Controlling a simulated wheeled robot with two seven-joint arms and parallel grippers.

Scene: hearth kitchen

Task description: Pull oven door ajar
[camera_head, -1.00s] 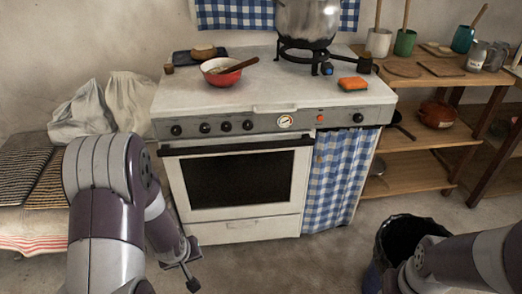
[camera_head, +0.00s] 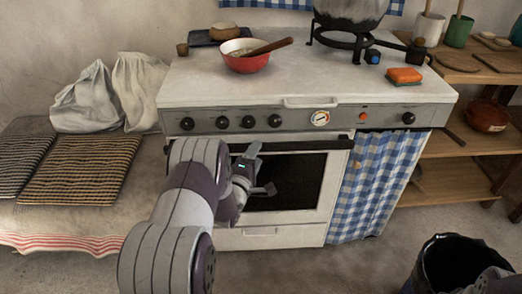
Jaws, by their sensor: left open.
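The oven door (camera_head: 327,185) is white with a dark window and looks closed under the stove's knob panel. Its dark bar handle (camera_head: 315,145) runs along the top edge, its left part hidden by my left arm. My left gripper (camera_head: 264,170) is open in front of the upper door, with its fingers spread one above the other, the upper one near the handle's height. I see nothing between the fingers. I cannot tell whether it touches the handle.
On the stove top stand a red bowl (camera_head: 247,62) with a spoon, an orange sponge (camera_head: 405,75) and a pot (camera_head: 350,12) on a burner. A checked curtain (camera_head: 375,185) hangs right of the oven. A dark bin (camera_head: 447,262) stands front right. A cushioned bench (camera_head: 75,170) is at left.

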